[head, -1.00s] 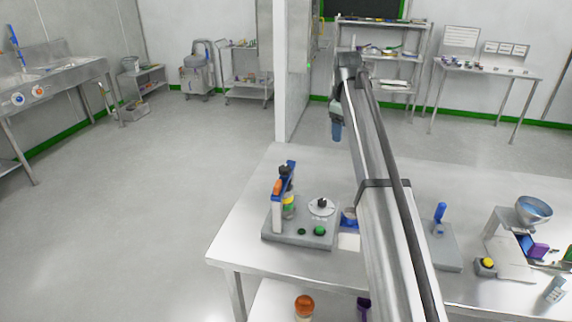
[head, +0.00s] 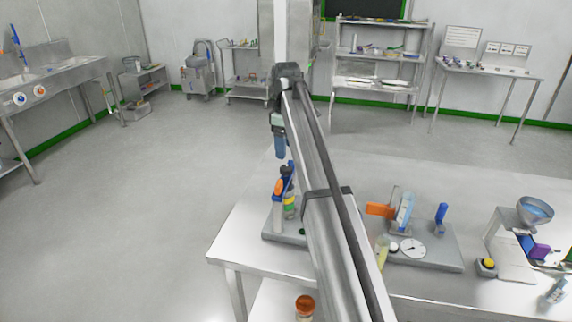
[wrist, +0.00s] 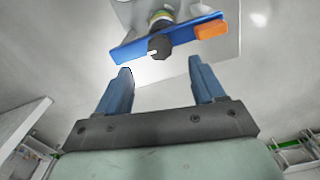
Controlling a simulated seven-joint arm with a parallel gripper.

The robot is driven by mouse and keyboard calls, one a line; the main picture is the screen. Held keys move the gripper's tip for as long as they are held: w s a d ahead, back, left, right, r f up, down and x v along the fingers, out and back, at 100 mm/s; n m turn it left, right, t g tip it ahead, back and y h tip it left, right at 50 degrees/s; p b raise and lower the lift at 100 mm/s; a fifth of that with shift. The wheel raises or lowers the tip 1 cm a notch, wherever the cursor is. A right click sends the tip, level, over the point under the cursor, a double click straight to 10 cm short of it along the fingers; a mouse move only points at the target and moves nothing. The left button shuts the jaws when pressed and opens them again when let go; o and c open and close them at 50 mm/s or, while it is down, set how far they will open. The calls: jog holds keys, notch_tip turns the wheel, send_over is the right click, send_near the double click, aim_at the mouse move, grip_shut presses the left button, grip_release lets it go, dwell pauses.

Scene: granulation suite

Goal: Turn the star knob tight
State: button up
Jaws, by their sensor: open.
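The dark star knob (wrist: 159,46) sits on a blue crossbar (wrist: 175,36) in the wrist view, just beyond and roughly between my fingertips. An orange block (wrist: 210,29) is on the bar to its right. In the head view the knob (head: 285,171) tops the left station, whose grey base (head: 272,229) is partly hidden by my arm. My gripper (wrist: 160,66) is open and empty, with two blue fingers apart and not touching the knob. In the head view my gripper (head: 280,154) hangs just above the knob, slightly left of it.
A second station on the steel table (head: 235,240) has an orange part (head: 380,210), a blue upright (head: 441,214) and a round dial (head: 412,248). A machine with a blue bowl (head: 534,211) stands farther right. An orange-capped jar (head: 305,305) is on the shelf below.

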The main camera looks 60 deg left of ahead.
aim_at(286, 168)
jog(key=shift+f, duration=3.5)
jog(key=shift+c, duration=0.2)
jog(key=c, duration=1)
